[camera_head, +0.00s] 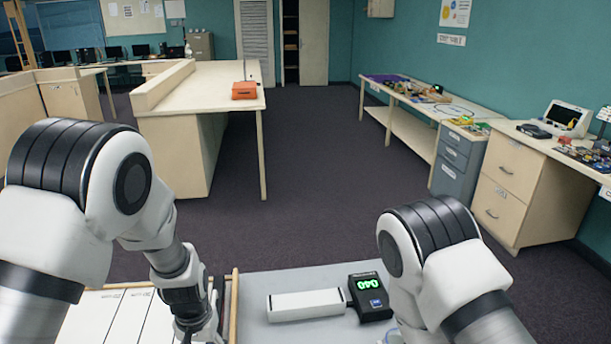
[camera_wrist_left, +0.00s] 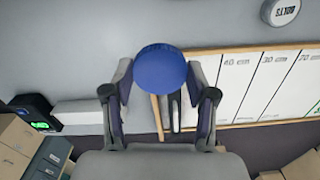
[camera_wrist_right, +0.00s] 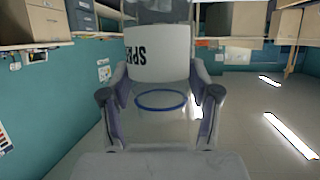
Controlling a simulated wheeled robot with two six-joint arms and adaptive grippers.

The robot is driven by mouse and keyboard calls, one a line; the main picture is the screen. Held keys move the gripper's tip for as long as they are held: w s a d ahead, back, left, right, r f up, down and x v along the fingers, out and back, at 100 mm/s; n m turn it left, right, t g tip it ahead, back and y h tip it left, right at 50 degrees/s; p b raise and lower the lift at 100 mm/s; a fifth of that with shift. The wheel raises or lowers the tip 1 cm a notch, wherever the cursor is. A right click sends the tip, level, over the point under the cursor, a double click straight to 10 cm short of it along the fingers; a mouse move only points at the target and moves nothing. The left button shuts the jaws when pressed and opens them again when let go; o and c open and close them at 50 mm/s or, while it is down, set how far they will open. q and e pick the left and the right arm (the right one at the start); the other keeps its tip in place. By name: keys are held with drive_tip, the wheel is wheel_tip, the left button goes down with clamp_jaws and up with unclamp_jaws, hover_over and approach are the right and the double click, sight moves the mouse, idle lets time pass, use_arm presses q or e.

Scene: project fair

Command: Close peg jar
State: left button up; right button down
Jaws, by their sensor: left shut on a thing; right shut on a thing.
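A round blue lid (camera_wrist_left: 160,70) is held between the fingers of my left gripper (camera_wrist_left: 160,95) in the left wrist view. My left gripper also shows in the head view (camera_head: 197,322), low over the measuring board; the lid is hidden there. In the right wrist view a clear jar (camera_wrist_right: 160,122) sits between the shut fingers of my right gripper (camera_wrist_right: 158,98). It has a white label (camera_wrist_right: 158,53) with partly visible, upside-down black letters and a blue ring. In the head view my right gripper is hidden behind its arm. Lid and jar are apart.
The grey worktop (camera_head: 258,325) holds a long white block (camera_head: 306,305) and a black device (camera_head: 370,297) with a green display. The white board (camera_head: 115,318) with wooden edges lies left. A round container marked BOLTS (camera_wrist_left: 280,11) stands nearby in the left wrist view.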

drive_tip(key=shift+a, duration=0.1)
drive_tip(key=s+a+r+n+g+y, duration=0.1)
drive_tip(key=s+a+n+g+y, duration=0.1)
drive_tip(key=a+n+y, duration=0.6)
drive_tip(key=a+g, duration=0.1)
drive_tip(key=a, duration=0.5)
drive_tip(key=shift+y, duration=0.4)
drive_tip(key=shift+a, duration=0.1)
